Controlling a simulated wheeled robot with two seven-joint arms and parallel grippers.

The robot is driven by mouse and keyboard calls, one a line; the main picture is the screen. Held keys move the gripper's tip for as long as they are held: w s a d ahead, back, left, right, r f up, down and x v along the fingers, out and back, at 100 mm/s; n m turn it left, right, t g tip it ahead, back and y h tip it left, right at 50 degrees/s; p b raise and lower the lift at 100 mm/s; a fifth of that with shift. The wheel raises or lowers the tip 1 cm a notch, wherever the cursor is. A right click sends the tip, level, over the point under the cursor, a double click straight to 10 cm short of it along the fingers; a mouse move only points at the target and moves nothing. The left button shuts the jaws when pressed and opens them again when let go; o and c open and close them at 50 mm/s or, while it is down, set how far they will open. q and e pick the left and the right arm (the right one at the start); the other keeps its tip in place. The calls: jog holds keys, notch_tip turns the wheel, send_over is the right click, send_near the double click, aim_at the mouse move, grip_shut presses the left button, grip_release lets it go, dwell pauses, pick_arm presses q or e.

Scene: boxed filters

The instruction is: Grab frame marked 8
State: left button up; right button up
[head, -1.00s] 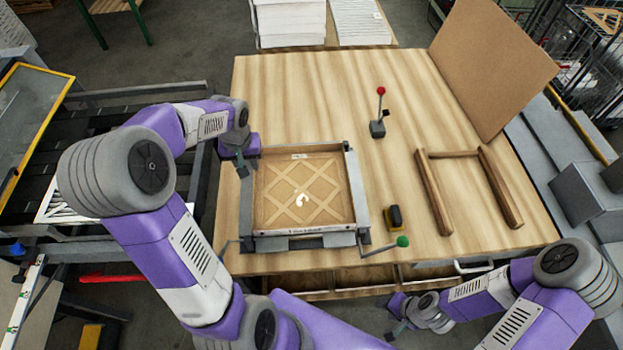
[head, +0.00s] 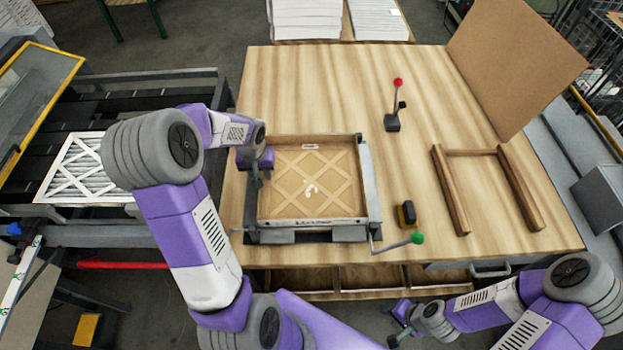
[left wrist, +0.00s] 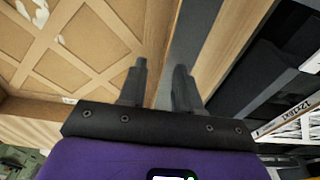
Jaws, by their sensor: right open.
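A shallow wooden frame (head: 309,214) with a crossed lattice lies in a grey metal fixture (head: 372,190) on the table. A small white mark lies at the middle of its lattice, too small to read. My left gripper (head: 262,178) is at the frame's left side wall. In the left wrist view its two fingers (left wrist: 160,82) are apart, with the wooden wall running between and beyond them; contact cannot be made out. The lattice (left wrist: 85,45) shows to the left there. My right gripper (head: 398,325) is open and empty in front of the table's front edge.
A three-sided wooden piece (head: 487,190) and a leaning brown board (head: 512,65) are farther right. A white lattice filter (head: 85,170) lies left.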

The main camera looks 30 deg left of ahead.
pick_arm(q)
jog(key=shift+w+f, duration=0.1)
jog(key=shift+f, duration=0.65)
grip_shut()
